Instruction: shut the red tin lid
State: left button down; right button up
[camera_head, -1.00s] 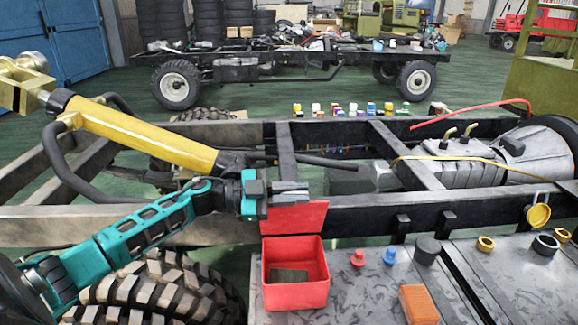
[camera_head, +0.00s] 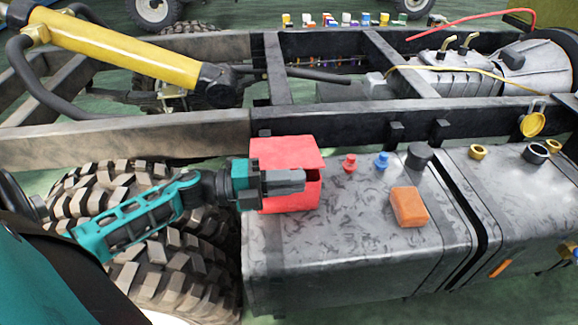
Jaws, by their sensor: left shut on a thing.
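The red tin (camera_head: 312,195) stands on the left end of the grey metal tank top. Its red lid (camera_head: 285,150) is tilted over the opening, lowered most of the way, with a dark gap showing at the right side. My left gripper (camera_head: 288,182) is at the front of the tin, shut on the lid near its front edge. The gripper covers part of the tin's front and the exact grip point. The inside of the tin is mostly hidden. My right gripper is not in view.
An orange block (camera_head: 409,207), a red knob (camera_head: 349,163), a blue knob (camera_head: 381,161) and a black cap (camera_head: 419,156) are on the grey tank (camera_head: 340,250) right of the tin. A dark chassis rail (camera_head: 350,125) runs behind. A large tyre (camera_head: 190,240) stands left.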

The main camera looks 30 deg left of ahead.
pick_arm(q)
jog(key=shift+m, duration=0.6)
jog(key=shift+s+d+f+b, duration=0.15)
jog(key=shift+f+b, duration=1)
jog(key=shift+f, duration=1.2)
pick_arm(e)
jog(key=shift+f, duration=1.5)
pick_arm(q)
jog(key=shift+s, duration=0.1)
jog(key=c, duration=1.2)
grip_release()
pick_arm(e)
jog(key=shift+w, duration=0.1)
pick_arm(q)
jog(key=p+v, duration=0.1)
jog(key=v, duration=1.2)
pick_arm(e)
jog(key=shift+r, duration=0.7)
